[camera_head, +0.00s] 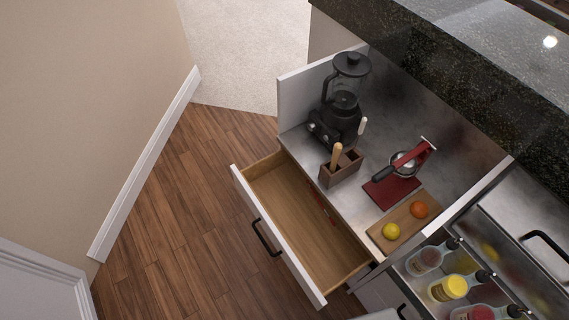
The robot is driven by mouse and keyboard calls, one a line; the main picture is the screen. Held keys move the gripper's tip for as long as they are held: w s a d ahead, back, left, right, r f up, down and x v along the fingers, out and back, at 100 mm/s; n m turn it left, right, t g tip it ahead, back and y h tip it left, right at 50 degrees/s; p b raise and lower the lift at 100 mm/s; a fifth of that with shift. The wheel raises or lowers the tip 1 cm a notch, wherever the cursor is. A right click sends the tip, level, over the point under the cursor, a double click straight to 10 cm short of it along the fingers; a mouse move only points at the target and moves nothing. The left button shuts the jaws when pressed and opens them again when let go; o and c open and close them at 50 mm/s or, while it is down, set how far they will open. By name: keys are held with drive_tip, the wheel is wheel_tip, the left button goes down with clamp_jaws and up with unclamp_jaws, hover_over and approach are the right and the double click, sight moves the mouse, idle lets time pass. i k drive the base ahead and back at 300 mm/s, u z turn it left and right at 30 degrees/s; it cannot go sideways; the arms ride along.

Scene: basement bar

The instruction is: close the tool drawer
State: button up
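The tool drawer (280,242) stands pulled out from under the metal counter, at the middle of the head view. It has a white front (272,231), a light wood inside and a black bar handle (265,238) that faces the floor at the left. A thin reddish thing (320,203) lies inside along the counter side; I cannot tell what it is. The rest of the visible drawer floor is bare. My gripper is not in the head view.
The counter (345,205) holds a black blender (345,100), a wooden utensil box (341,168), a red juicer (395,185) and a board with a lemon (391,231) and an orange (419,209). Bottles (447,288) stand at lower right. Wood floor (185,230) left of the drawer is clear.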

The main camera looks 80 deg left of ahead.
sight(322, 256)
drive_tip(key=u, duration=3.45)
drive_tip(key=k, duration=0.1)
drive_tip(key=z, duration=0.25)
